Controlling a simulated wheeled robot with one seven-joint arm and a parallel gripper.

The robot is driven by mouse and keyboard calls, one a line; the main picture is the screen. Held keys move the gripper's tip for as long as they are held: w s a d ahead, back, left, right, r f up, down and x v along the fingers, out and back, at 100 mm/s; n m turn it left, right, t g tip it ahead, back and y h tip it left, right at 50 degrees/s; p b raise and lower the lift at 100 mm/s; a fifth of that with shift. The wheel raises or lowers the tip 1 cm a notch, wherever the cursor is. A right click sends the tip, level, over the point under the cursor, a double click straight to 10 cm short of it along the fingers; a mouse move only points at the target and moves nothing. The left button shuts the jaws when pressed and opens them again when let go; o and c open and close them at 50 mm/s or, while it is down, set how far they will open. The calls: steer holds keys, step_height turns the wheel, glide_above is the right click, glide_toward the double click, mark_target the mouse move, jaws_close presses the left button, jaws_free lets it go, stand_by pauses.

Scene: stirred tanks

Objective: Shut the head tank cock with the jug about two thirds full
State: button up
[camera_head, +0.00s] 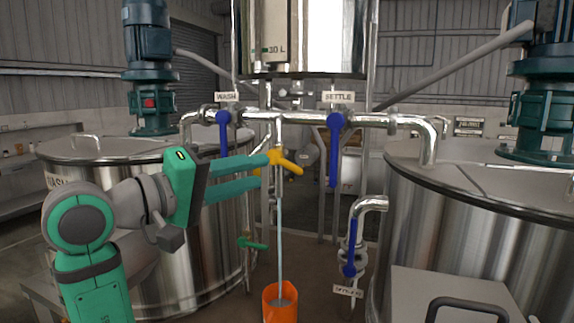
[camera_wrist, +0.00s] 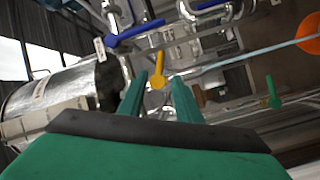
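The head tank (camera_head: 308,35) is a shiny steel vessel at the top centre of the head view. Its yellow cock handle (camera_head: 288,163) sits on the pipe below it and points to the right and slightly down. A thin pale stream (camera_head: 280,235) runs from the spout into the orange jug (camera_head: 268,308). In the wrist view the yellow handle (camera_wrist: 158,70) lies between or just beyond the fingertips; contact is unclear.
Blue handles hang at the wash valve (camera_head: 223,132) and settle valve (camera_head: 335,150). Another blue handle (camera_head: 350,250) is on a lower right pipe. A green handle (camera_head: 252,244) is low beside the left tank (camera_head: 185,240). The right tank (camera_head: 470,240) stands close by.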

mark_target(284, 165)
steer(key=x, duration=0.7)
steer(key=shift+w+d, duration=0.1)
steer(key=shift+d, duration=0.1)
steer(key=shift+w+d, duration=0.3)
steer(key=shift+w, duration=0.2)
steer(key=shift+w+d, duration=0.2)
steer(key=shift+d, duration=0.1)
jaws_close()
